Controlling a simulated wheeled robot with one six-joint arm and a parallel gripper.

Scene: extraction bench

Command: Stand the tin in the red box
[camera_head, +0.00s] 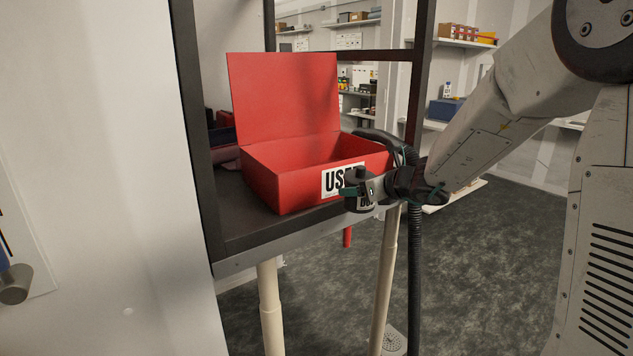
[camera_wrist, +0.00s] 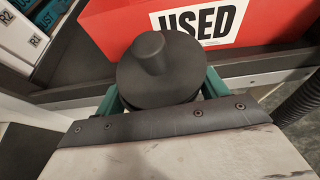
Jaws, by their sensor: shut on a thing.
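The red box (camera_head: 275,185) stands on the dark bench with its lid raised at the back. Its front carries a white label reading "USED". The box front also shows in the wrist view (camera_wrist: 115,25). My gripper (camera_head: 358,191) is shut on the tin, a dark round can (camera_head: 365,202) with a knobbed top. In the wrist view the tin (camera_wrist: 160,70) sits upright between the green fingers. The tin is in front of the box's label, outside the box. The head view shows little of the box's inside floor.
The dark bench top (camera_head: 236,217) has a metal front edge and upright posts on either side of the opening. White labelled items (camera_wrist: 25,40) stand left of the box in the wrist view. A black hose (camera_head: 414,270) hangs beside my gripper.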

